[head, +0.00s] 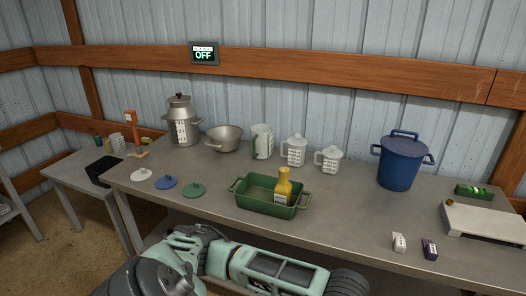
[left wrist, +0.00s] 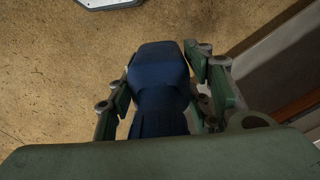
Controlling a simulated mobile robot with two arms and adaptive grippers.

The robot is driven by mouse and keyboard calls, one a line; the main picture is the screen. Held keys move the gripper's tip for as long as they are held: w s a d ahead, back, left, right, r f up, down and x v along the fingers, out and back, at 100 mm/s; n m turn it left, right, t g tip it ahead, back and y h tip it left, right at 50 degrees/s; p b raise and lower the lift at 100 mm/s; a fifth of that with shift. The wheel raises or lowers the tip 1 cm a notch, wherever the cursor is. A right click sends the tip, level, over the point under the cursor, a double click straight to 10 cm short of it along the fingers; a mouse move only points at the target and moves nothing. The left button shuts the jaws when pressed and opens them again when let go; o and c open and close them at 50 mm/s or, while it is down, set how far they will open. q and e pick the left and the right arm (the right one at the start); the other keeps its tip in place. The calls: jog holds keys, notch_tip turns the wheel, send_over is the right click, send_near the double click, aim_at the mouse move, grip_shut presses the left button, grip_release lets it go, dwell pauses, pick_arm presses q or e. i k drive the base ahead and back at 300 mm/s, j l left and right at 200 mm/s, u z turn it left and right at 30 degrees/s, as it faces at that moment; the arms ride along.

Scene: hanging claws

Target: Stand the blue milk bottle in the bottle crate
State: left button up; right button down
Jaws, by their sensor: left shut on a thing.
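In the left wrist view my left gripper (left wrist: 163,75) is shut on a dark blue object that looks like the blue milk bottle (left wrist: 160,88). The fingers lie along both its sides, and brown floor shows behind it. In the head view neither this bottle nor the gripper's fingers can be made out. A green container with a handle at each end (head: 257,206) stands near the front edge of the table and looks like the bottle crate. A yellow bottle (head: 283,188) stands upright in its right part; its left part looks empty. My right gripper is not in view.
The grey table (head: 340,240) holds a large blue pot (head: 402,162), white jugs (head: 294,150), a metal bowl (head: 224,139) and a milk can (head: 182,122) behind the container. Coloured lids (head: 193,190) lie left of it. Two small cartons (head: 399,243) stand at the front right.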

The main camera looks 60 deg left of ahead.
aim_at(262, 199)
jog(key=j, duration=0.95)
jog(key=k+j, duration=0.1)
jog(key=j, duration=0.9)
jog(key=k+j, duration=0.1)
jog(key=j, duration=0.85)
